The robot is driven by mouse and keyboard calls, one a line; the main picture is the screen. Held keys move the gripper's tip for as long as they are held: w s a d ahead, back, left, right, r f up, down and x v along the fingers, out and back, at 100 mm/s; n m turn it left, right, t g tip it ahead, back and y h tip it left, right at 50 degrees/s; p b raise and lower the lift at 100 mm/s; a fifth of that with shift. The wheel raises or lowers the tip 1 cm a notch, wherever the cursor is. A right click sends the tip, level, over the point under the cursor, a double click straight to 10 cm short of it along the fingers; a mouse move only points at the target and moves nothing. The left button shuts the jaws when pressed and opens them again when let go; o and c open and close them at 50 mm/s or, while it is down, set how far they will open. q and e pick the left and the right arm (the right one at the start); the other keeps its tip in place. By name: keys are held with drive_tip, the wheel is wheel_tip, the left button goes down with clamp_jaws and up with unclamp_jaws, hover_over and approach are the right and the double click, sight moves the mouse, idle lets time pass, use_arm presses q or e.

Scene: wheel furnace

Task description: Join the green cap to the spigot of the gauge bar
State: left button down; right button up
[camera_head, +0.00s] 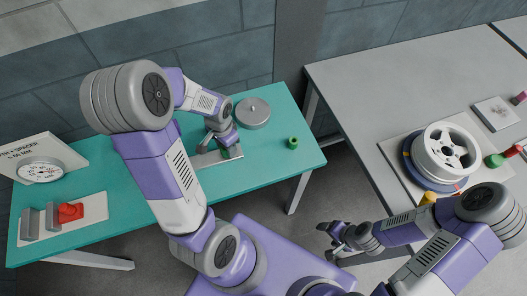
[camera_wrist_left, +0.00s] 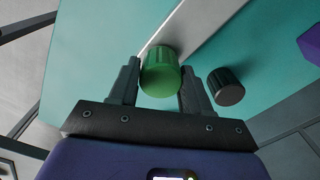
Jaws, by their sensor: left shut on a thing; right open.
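In the left wrist view my left gripper (camera_wrist_left: 158,78) is shut on a ribbed bright green cap (camera_wrist_left: 160,72). In the head view my left gripper (camera_head: 224,150) is low over the teal table, and its cap is hidden there. A pale flat strip (camera_wrist_left: 205,25) runs behind the cap; whether it is the gauge bar, and whether the cap touches it, I cannot tell. A dark ribbed cylinder (camera_wrist_left: 226,88) is right of the fingers, apart from the held cap. Another green piece (camera_head: 293,142) stands on the table to the right. No spigot is clearly visible. My right gripper (camera_head: 335,238) is open and empty.
The teal table (camera_head: 265,170) also carries a round grey disc (camera_head: 252,112), a dial gauge (camera_head: 41,170), and a red part (camera_head: 69,212) beside grey blocks. A grey table (camera_head: 345,85) at the right holds a white wheel (camera_head: 446,148). The teal table's right front is bare.

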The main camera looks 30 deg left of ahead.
use_arm(q)
drive_tip(key=shift+f, duration=0.35)
drive_tip(key=shift+c, duration=2.1)
unclamp_jaws()
drive_tip(key=shift+c, duration=0.4)
drive_tip(key=shift+c, duration=1)
drive_tip(key=shift+r, duration=0.1)
drive_tip(key=shift+r+p, duration=2.85)
drive_tip(key=shift+r, duration=0.55)
drive_tip(key=shift+r, duration=0.1)
